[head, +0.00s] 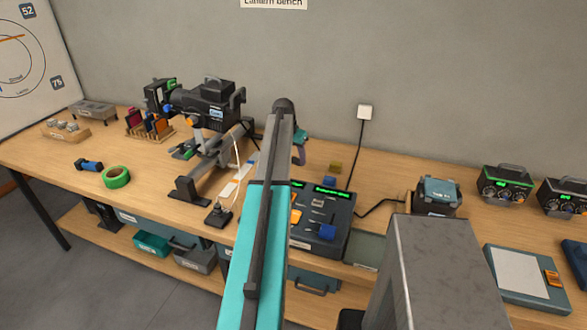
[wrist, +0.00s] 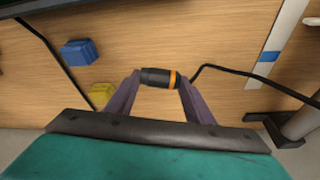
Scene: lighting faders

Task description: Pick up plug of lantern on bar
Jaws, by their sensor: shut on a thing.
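A black plug with an orange band (wrist: 155,76) sits between the fingertips of my gripper (wrist: 158,78) in the wrist view; the gripper is shut on it. A black cable (wrist: 235,72) runs from the plug to the right. Whether the plug touches the wooden bench top cannot be told. In the head view the gripper (head: 300,153) is at the middle of the bench, and the plug is hidden by my arm. The black lantern (head: 207,103) is mounted on a grey bar (head: 218,155) to the left of my gripper.
A fader desk (head: 343,215) stands right of my arm. A blue block (wrist: 78,52) and a yellow block (wrist: 101,95) lie near the gripper. A green tape roll (head: 116,177) lies at left. A black box with a teal top (head: 438,195) stands at right.

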